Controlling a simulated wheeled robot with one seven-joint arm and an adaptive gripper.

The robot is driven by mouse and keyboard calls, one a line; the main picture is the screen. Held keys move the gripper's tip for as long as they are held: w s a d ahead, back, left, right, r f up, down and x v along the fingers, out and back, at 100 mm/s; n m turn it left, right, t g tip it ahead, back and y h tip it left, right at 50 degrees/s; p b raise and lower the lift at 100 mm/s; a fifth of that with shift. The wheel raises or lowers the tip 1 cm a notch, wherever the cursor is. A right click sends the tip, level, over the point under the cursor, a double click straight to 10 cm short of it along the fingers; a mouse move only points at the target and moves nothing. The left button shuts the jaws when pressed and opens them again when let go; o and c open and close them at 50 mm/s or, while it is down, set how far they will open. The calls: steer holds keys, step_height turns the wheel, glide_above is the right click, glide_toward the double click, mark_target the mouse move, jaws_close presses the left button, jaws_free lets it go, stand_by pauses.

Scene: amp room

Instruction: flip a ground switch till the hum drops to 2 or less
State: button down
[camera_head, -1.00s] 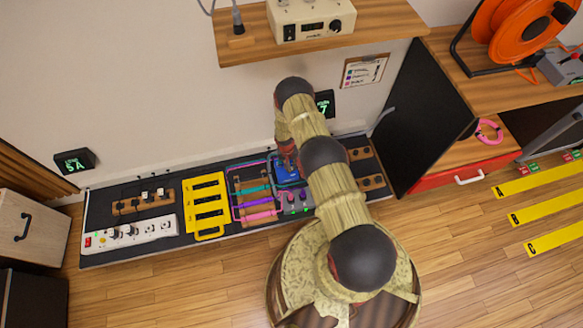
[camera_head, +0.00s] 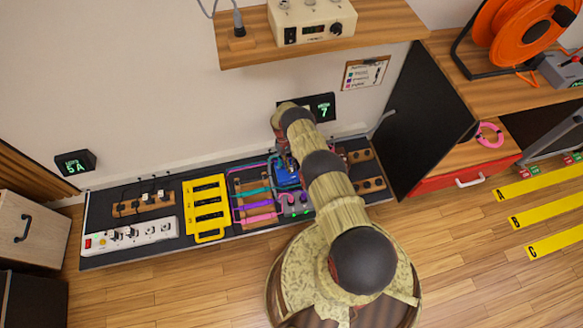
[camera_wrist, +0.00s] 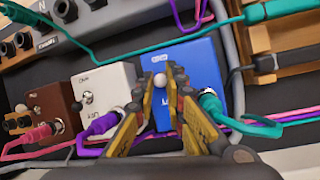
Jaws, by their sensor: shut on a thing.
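The blue pedal (camera_wrist: 205,72) stands at the right of a row in the wrist view, beside a white pedal (camera_wrist: 96,82) and a brown pedal (camera_wrist: 50,105). My gripper (camera_wrist: 160,84) is at the blue pedal's left side, its fingers shut on a small pale ball-tipped switch lever (camera_wrist: 160,79). The lever's base is hidden by my fingers. In the head view the blue pedal (camera_head: 287,176) is partly covered by my arm. The wall display (camera_head: 323,108) above the board reads 7 in green.
Purple, pink and teal cables (camera_head: 254,203) run close beside the pedals. A yellow slotted frame (camera_head: 205,205) and a white power strip (camera_head: 130,236) lie to the left. A wooden shelf (camera_head: 385,25) overhangs the back. A second display (camera_head: 74,162) reads 5A.

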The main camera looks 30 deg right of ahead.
steer(key=c, duration=1.8)
jaws_free()
steer(key=shift+c, duration=0.2)
steer(key=shift+r, duration=0.1)
step_height(320, 180, up, 10)
